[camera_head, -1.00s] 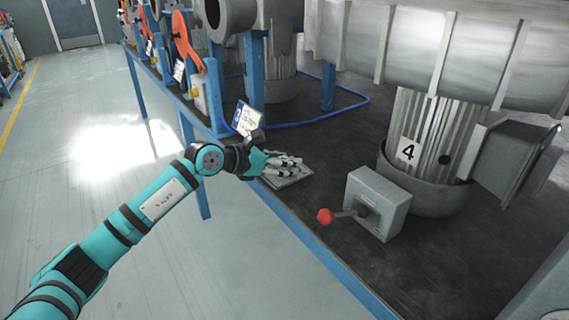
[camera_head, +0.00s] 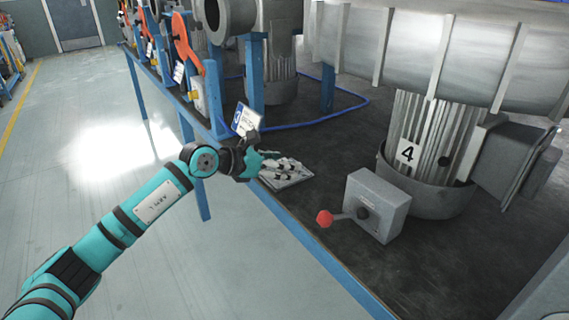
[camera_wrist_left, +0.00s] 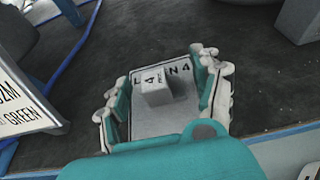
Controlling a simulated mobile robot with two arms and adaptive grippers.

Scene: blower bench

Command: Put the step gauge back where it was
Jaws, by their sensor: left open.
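The step gauge (camera_wrist_left: 155,87) is a small pale grey block marked 4. In the left wrist view it sits on a flat grey plate (camera_wrist_left: 165,122) with black lettering along its far edge. The plate lies on the dark bench top. My left gripper (camera_head: 281,164) is over the plate near the bench's front edge. In the left wrist view its fingers (camera_wrist_left: 161,84) are spread on both sides of the block, and I see gaps between them and it. My right gripper is out of view.
A grey box with a red-knobbed lever (camera_head: 325,218) stands to the right, before the ribbed cylinder labelled 4 (camera_head: 408,151). A tilted sign (camera_head: 246,119) stands just behind my left wrist. A blue hose (camera_head: 345,110) lies further back. The floor at left is clear.

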